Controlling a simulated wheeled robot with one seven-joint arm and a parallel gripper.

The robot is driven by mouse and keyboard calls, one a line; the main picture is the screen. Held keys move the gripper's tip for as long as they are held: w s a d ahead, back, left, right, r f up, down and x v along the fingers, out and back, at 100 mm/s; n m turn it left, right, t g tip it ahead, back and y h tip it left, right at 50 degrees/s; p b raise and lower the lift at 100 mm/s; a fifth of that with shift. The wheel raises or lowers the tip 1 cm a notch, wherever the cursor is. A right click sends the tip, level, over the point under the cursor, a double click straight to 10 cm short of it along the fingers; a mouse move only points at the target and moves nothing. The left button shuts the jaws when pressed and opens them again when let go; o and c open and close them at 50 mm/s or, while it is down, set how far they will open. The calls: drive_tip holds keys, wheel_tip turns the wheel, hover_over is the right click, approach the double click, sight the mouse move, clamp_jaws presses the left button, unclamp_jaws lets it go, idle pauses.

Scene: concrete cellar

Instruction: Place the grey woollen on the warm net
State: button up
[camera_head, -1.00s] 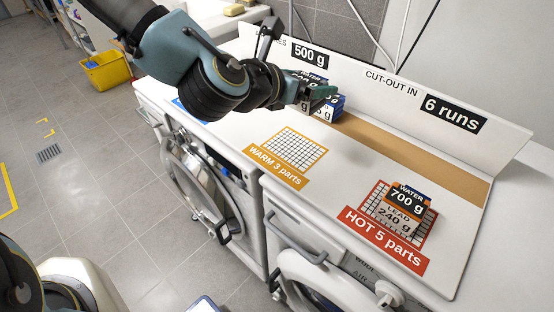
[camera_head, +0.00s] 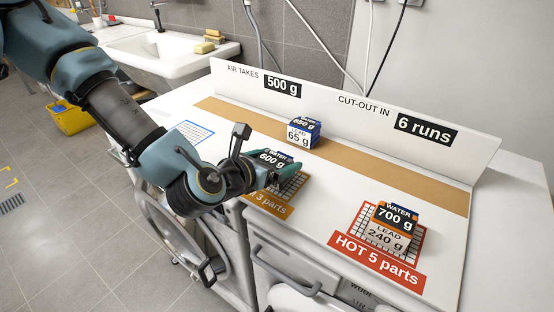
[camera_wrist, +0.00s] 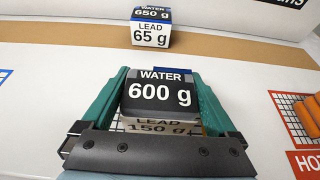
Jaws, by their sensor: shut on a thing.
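The grey woollen is a block with a dark grey top marked WATER 600 g (camera_head: 268,157); its front in the wrist view (camera_wrist: 160,95) reads LEAD 150 g. My gripper (camera_head: 276,166) is shut on it, with a green finger on each side. The block is over the warm net (camera_head: 291,189), a black grid with an orange-brown label reading 3 parts. The block and gripper hide much of the net and part of its label. I cannot tell whether the block touches the net.
A blue block marked 650 g and 65 g (camera_head: 302,133) stands on the brown strip (camera_head: 350,150) behind. An orange block marked 700 g and 240 g (camera_head: 390,228) stands on the red hot net (camera_head: 421,243). A white sign board (camera_head: 330,105) closes the back. A blue net (camera_head: 194,131) is empty.

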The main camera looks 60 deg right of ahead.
drive_tip(key=shift+f, duration=0.1)
drive_tip(key=shift+f, duration=0.1)
drive_tip(key=o, duration=1.2)
drive_tip(key=shift+o, duration=0.2)
